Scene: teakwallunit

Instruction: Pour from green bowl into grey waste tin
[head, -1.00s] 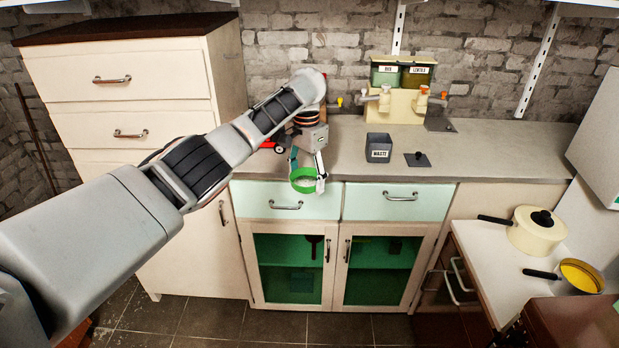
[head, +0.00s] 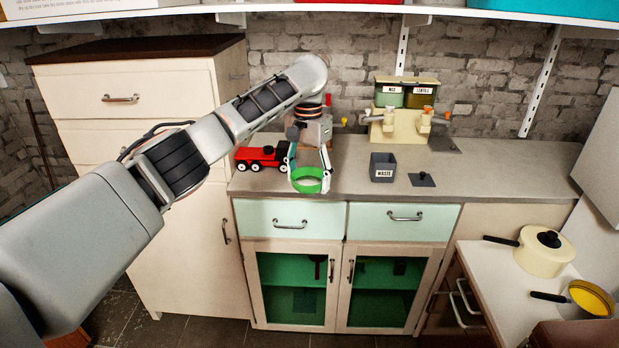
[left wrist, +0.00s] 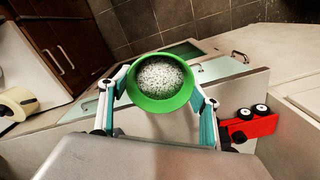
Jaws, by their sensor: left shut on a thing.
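The green bowl (head: 306,186) is held in my left gripper (head: 308,172) over the front edge of the counter, left of the tin. In the left wrist view the green bowl (left wrist: 160,108) sits between the two fingers of my left gripper (left wrist: 160,92). It holds a pale speckled grainy content (left wrist: 160,78). The grey waste tin (head: 382,173), a square box labelled WASTE, stands open-topped on the counter, apart from the bowl. Its inside is dark and I cannot tell what is in it. My right gripper is not in view.
A dark lid (head: 422,180) lies right of the tin. A beige dispenser (head: 402,128) with two jars stands behind. A red toy truck (head: 262,157) is close left of my gripper. A cream pot (head: 543,252) and a yellow-filled pan (head: 588,299) are at right.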

